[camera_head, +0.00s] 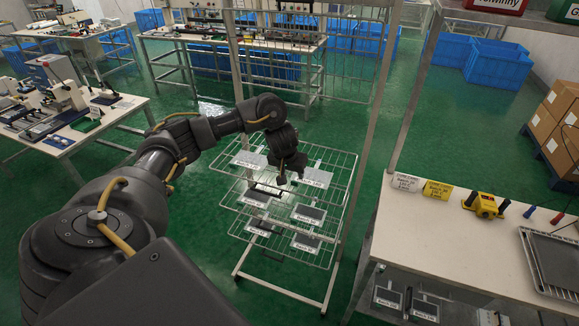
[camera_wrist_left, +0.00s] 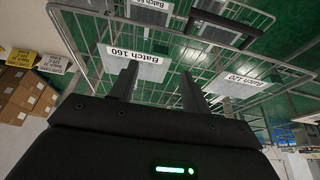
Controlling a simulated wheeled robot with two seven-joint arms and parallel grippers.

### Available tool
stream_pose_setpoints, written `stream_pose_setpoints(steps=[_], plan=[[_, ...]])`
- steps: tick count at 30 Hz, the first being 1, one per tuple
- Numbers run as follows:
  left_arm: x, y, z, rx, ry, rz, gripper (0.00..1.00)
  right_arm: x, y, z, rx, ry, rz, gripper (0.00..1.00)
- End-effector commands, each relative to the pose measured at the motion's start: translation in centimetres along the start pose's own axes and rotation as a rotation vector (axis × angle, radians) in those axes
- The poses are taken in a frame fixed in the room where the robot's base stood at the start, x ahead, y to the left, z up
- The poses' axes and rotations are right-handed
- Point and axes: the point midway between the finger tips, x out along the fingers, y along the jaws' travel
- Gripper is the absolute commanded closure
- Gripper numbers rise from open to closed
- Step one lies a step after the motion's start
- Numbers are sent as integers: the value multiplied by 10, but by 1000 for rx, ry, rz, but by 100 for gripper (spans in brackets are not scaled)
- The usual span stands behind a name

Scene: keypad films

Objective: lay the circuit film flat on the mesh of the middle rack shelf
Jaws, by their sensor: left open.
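The wire rack (camera_head: 344,196) stands ahead with three mesh shelves. On its top shelf lie two pale grey films with white labels, a right one (camera_head: 318,178) and a left one (camera_head: 250,160). In the left wrist view these are labelled Batch 160 (camera_wrist_left: 140,66) and Batch 120 (camera_wrist_left: 236,78). My left gripper (camera_head: 290,178) is over the top shelf, beside the right film; its fingers are apart and hold nothing visible. The middle shelf carries a dark film (camera_head: 309,213) and another dark film (camera_head: 256,197) partly hidden. I cannot tell which is the circuit film. My right gripper is out of view.
A white bench (camera_head: 455,235) stands at the right with label cards, a yellow device (camera_head: 484,204) and a dark tray (camera_head: 553,262). Green floor is clear behind the rack.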

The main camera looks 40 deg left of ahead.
Motion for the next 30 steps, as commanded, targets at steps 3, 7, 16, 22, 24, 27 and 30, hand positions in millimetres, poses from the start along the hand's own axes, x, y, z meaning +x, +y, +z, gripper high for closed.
stream_pose_setpoints(steps=[3, 7, 16, 22, 24, 27, 30], plan=[[-19, -1, -2, 1, 4, -1, 53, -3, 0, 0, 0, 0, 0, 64], [-30, 0, -2, 1, 5, 0, 53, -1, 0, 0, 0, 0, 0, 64], [-39, -1, 1, -3, -3, -1, 53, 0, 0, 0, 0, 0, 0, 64], [-39, -1, 1, -2, -3, -1, 53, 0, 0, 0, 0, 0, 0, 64], [-39, -1, 1, -2, -3, -1, 53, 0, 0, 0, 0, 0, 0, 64], [-39, -1, 1, -2, -2, -1, 53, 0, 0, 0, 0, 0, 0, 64], [-39, -1, 1, -2, -2, -1, 53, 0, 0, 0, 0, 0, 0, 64]])
